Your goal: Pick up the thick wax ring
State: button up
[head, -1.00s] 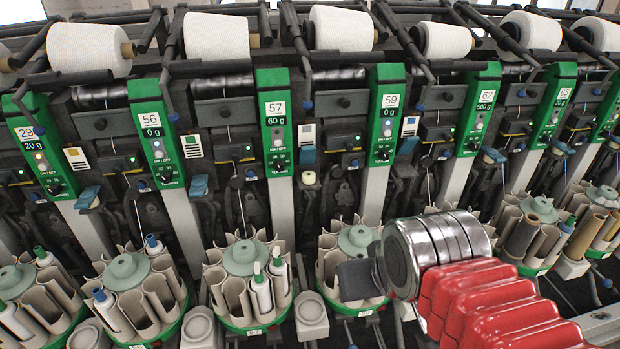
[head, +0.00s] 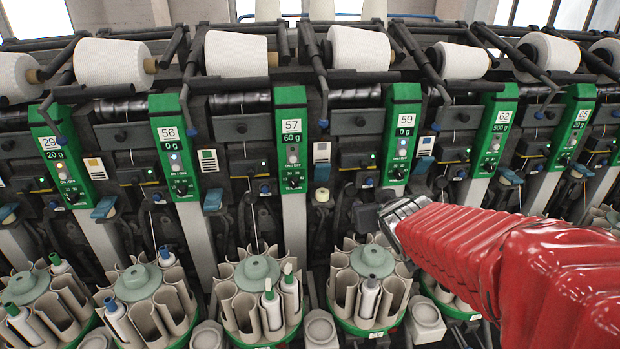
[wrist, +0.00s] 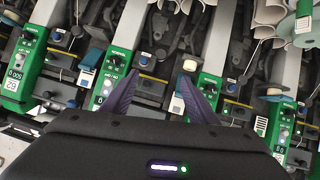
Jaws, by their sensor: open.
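A small cream ring (head: 322,195), which looks like the thick wax ring, sits on the machine front between the green panels 57 and 59 in the head view. It also shows in the wrist view (wrist: 190,65), just beyond the tip of the right finger. Its thickness is hard to judge at this size. My gripper (wrist: 160,73) is open and empty, with two dark pointed fingers spread toward the machine front. In the head view my gripper (head: 368,216) is a dark shape below panel 59, to the right of the ring and apart from it.
Green panels, such as 57 (head: 291,140) and 59 (head: 402,135), stand in a row with levers between them. White yarn cones (head: 236,54) line the top. Round bobbin magazines (head: 258,275) stand below, some holding tubes. Open room lies in front of the machine.

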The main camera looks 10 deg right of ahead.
jog(key=w+a+f+n+t+y, duration=0.1)
jog(key=w+a+f+n+y, duration=0.1)
jog(key=w+a+f+y, duration=0.2)
jog(key=w, duration=0.3)
jog(key=shift+f+y, duration=0.4)
jog(key=shift+w+a, duration=0.1)
send_near(324, 193)
jog(key=shift+x, duration=1.85)
jog(key=shift+f, duration=0.15)
jog(key=shift+x, duration=2.55)
jog(key=shift+c, duration=0.4)
jog(key=c, duration=1)
